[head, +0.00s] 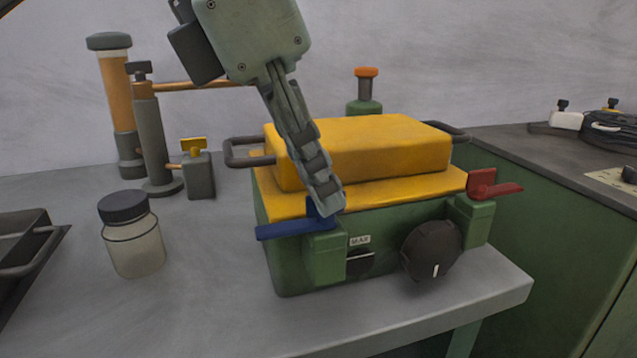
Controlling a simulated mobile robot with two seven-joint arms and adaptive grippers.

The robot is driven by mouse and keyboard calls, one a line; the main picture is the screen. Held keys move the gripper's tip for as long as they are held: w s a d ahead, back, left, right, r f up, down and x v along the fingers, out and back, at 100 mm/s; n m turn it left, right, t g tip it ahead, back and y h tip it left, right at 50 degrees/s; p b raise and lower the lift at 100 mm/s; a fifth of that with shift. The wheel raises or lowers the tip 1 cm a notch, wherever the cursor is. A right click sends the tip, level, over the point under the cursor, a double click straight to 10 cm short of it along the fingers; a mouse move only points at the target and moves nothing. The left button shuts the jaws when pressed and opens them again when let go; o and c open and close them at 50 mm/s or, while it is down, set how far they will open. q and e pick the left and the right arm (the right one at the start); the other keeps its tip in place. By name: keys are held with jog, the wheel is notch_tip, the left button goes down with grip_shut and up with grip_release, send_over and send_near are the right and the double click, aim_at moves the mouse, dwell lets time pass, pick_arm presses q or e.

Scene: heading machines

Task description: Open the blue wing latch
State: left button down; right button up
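The blue wing latch (285,229) sits on top of a green post at the front left corner of the green box (390,262) with the yellow lid (385,150). Its long wing points left, out past the box. My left gripper (328,206) reaches down from above, its fingertips at the blue latch and covering part of it. The fingers appear edge-on, so their gap is hidden, and contact with the latch is unclear. A red wing latch (492,187) sits at the front right corner. My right gripper is not in view.
A black knob (431,250) is on the box front. A jar with a dark lid (132,235) stands left of the box, with a dark tray (30,250) further left. Pipe fittings (158,140) stand behind. The bench edge (515,290) lies close in front and right.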

aim_at(267, 230)
pick_arm(q)
jog(key=c, duration=1.7)
grip_release()
jog(key=v, duration=1.2)
jog(key=shift+d, duration=0.1)
